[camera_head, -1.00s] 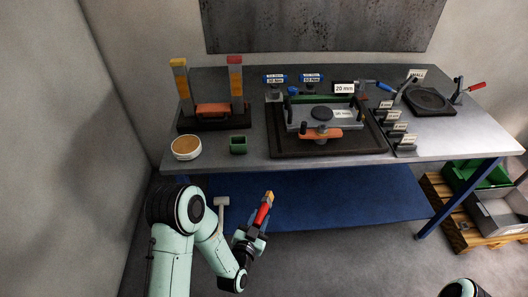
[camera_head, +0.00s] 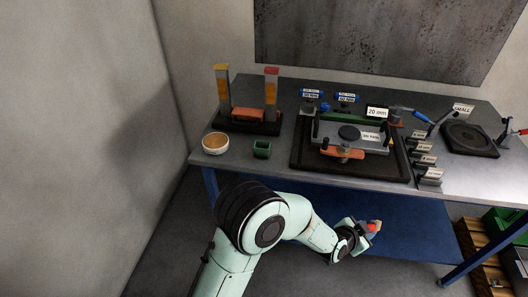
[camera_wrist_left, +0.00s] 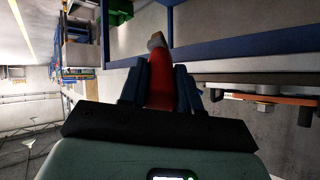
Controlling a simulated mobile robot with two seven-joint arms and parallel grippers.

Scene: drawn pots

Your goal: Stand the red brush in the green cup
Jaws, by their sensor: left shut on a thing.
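My left gripper (camera_head: 362,230) is shut on the red brush (camera_head: 373,227) in front of the table, below the height of its top. In the left wrist view the red handle (camera_wrist_left: 160,88) sits between the fingers, with a tan tip (camera_wrist_left: 157,41) beyond them. The green cup (camera_head: 262,149) stands upright near the table's front edge, to the left of the gripper and apart from it. The cup looks empty from above. The cup cannot be made out in the left wrist view. My right gripper is not in view.
A black tray (camera_head: 300,165) holding a fixture is to the right. Bare tabletop (camera_head: 280,172) lies around the cup.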

